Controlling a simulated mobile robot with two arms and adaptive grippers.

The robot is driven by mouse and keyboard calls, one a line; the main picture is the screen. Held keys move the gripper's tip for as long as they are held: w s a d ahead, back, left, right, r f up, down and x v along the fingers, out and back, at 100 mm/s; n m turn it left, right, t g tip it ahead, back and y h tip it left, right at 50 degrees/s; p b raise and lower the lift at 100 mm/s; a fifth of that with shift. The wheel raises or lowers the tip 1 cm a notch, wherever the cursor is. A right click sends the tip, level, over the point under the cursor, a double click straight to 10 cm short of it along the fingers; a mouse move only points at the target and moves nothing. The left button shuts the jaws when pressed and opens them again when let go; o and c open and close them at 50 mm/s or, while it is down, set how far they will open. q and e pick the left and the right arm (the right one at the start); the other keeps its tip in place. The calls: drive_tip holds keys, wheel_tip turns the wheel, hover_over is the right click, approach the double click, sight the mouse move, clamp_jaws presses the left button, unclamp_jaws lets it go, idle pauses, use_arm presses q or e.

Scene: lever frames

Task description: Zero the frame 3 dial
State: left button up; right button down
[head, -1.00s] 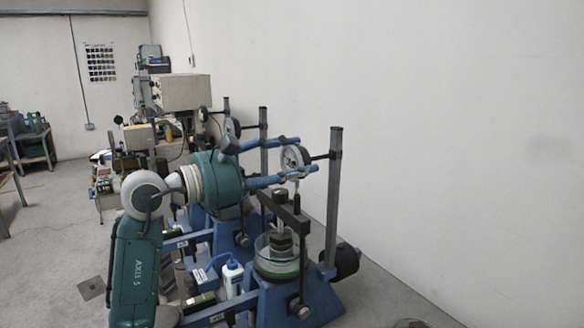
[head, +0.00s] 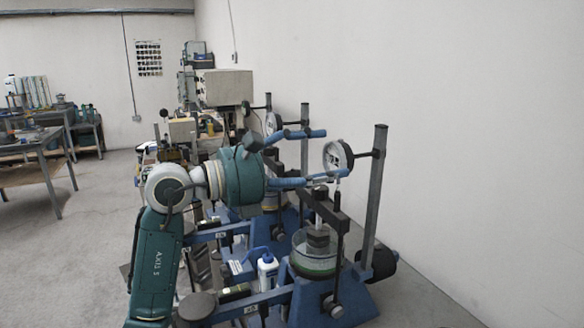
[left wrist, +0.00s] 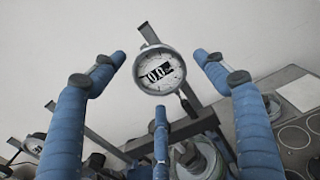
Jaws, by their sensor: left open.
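The dial (head: 338,155) is a round white-faced gauge on an arm from the upright post of the nearest lever frame (head: 375,200). I cannot read a frame number. My right gripper is not in view.
More lever frames with dials (head: 272,122) stand in a row behind. A white bottle (head: 267,270) stands beside the nearest frame's base. A glass-walled cell (head: 314,255) sits under its lever. A bare wall lies to the right; open floor and benches lie to the left.

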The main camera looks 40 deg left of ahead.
use_arm(q)
drive_tip(key=v, duration=0.8)
drive_tip(key=shift+s+a, duration=0.2)
drive_tip(key=shift+s, duration=0.15)
